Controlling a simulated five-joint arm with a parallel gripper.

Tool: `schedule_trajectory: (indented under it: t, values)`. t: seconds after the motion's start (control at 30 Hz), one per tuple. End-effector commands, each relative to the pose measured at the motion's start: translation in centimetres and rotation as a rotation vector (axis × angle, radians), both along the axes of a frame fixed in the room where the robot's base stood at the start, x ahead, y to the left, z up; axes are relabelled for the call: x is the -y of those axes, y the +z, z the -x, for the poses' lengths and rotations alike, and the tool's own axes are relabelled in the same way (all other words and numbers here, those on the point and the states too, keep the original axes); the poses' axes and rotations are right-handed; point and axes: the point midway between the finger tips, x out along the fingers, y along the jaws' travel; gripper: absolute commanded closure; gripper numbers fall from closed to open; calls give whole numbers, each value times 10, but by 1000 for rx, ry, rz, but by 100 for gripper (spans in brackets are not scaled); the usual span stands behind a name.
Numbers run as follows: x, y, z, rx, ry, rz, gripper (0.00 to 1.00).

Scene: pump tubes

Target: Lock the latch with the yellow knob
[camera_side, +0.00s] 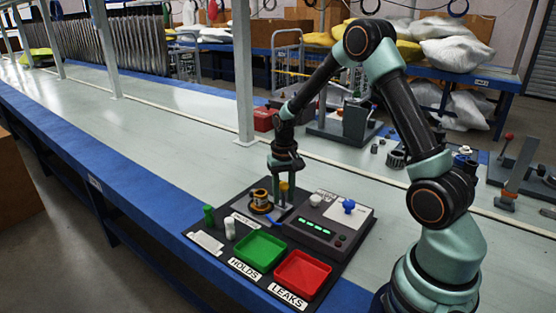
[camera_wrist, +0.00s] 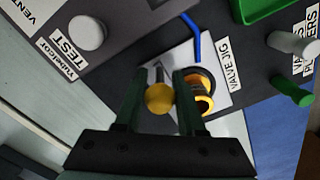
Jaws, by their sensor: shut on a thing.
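The yellow knob (camera_wrist: 159,98) shows between my fingers in the wrist view, on the end of a grey lever. It also shows in the side view (camera_side: 284,187), just under my gripper. My gripper (camera_wrist: 163,82) is shut on the knob, one dark green finger on each side of it. In the side view my gripper (camera_side: 286,168) points down over the valve jig. The valve (camera_wrist: 203,92), a black and orange round body, sits beside the right finger on the jig's white plate (camera_wrist: 215,58). It also shows in the side view (camera_side: 261,200). The latch's far end is partly hidden.
A blue tube (camera_wrist: 192,35) runs from the jig. A green tray (camera_side: 260,250) and a red tray (camera_side: 303,275) lie in front. A green tube (camera_side: 208,216) and a white tube (camera_side: 229,229) stand left. The test box (camera_side: 322,222) with white and blue knobs is right.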

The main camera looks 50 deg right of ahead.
Motion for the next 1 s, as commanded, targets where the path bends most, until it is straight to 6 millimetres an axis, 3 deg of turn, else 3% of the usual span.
schedule_trajectory:
  t: [0.1, 0.13, 0.17, 0.2, 0.47, 0.63, 1.0]
  values:
    - [-2, 2, -2, 4, 5, 1, 100]
    - [-2, 2, -2, 4, 5, 1, 54]
    - [-2, 2, -2, 4, 5, 1, 42]
    - [-2, 2, -2, 4, 5, 1, 38]
    - [-1, 1, -1, 1, 5, 1, 38]
    - [-1, 11, -1, 3, 4, 1, 38]
    - [-1, 82, -2, 6, 5, 2, 38]
